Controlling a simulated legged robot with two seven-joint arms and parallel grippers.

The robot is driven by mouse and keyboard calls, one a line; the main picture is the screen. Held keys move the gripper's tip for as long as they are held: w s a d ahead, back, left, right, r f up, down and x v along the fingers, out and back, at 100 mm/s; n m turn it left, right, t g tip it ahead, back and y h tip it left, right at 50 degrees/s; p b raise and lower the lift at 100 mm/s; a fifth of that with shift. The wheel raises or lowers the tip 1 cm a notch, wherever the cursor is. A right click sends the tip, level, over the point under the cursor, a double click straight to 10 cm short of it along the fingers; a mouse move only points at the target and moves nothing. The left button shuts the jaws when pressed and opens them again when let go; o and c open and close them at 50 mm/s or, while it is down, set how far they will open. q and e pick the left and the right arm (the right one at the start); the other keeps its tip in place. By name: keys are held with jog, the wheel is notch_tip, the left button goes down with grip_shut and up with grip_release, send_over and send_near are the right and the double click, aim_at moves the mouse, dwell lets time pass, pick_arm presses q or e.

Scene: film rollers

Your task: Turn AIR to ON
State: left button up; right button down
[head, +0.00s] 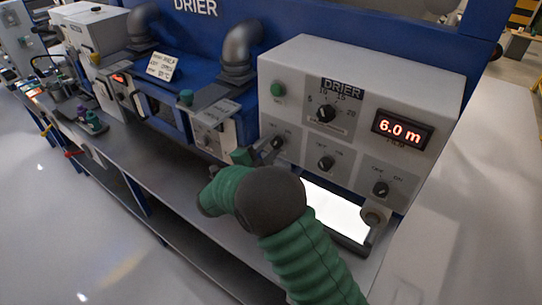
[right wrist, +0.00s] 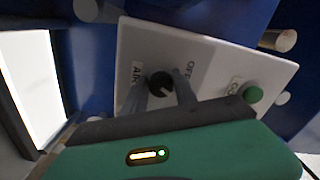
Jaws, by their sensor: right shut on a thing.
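The grey DRIER control box (head: 300,75) stands at the right of the bench in the head view. The AIR knob (right wrist: 160,84) is a round black knob in the right wrist view, with the labels AIR and OFF beside it. It sits on the box's left column, below a green button (head: 278,90). My right gripper (head: 268,152) reaches up to this knob from below. Its two fingers (right wrist: 164,92) lie either side of the knob and are shut on it. The fingers partly cover the labels, and I cannot read the knob's pointer. My left gripper is not in view.
Two more knobs (head: 325,163) (head: 381,189) sit to the right, under the dial (head: 327,113) and the 6.0 m display (head: 402,129). A bright lit panel (head: 335,210) lies below the box. A smaller control box (head: 212,130) stands close on the left.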

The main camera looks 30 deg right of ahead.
jog(key=shift+s+a+f+m+b, duration=0.1)
jog(key=shift+f+m+b, duration=0.3)
jog(key=shift+b, duration=0.15)
jog(key=c, duration=1.4)
grip_release()
jog(key=o, duration=0.4)
jog(key=shift+s+r, duration=0.15)
jog(key=shift+r, duration=0.05)
jog(key=shift+a+r, duration=0.15)
